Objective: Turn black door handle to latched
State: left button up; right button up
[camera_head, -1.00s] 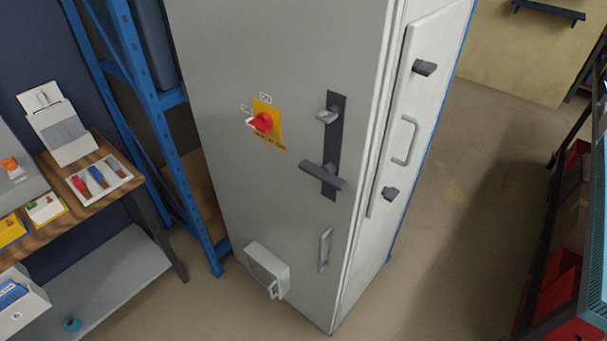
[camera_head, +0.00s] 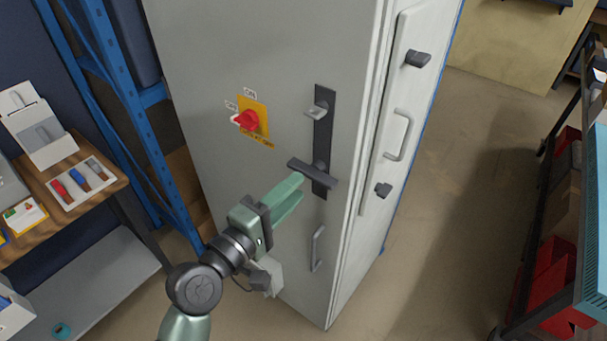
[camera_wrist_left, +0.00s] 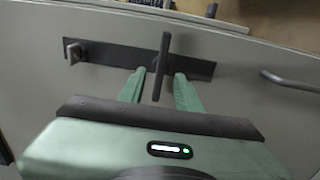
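The black door handle (camera_head: 312,174) is a dark lever on a tall black plate (camera_head: 322,120) on the grey cabinet's front. In the head view the lever lies across the plate, sloping slightly down to the right. My left gripper (camera_head: 297,189) is just below the lever's left part, fingers pointing at the door. In the left wrist view the lever (camera_wrist_left: 161,65) stands between the two spread green fingers (camera_wrist_left: 158,84), with gaps on both sides. The gripper is open; contact with the lever cannot be seen. My right gripper is in neither view.
A red rotary switch (camera_head: 246,120) on a yellow plate is left of the handle. A pull handle (camera_head: 317,248) is below it. A wooden workbench (camera_head: 100,195) stands left, a blue rack (camera_head: 125,95) behind it. Open floor (camera_head: 440,220) lies to the right.

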aim_at(308, 178)
pick_arm(q)
jog(key=x, duration=0.5)
jog(key=shift+p, duration=0.35)
grip_shut()
jog(key=shift+f, duration=0.1)
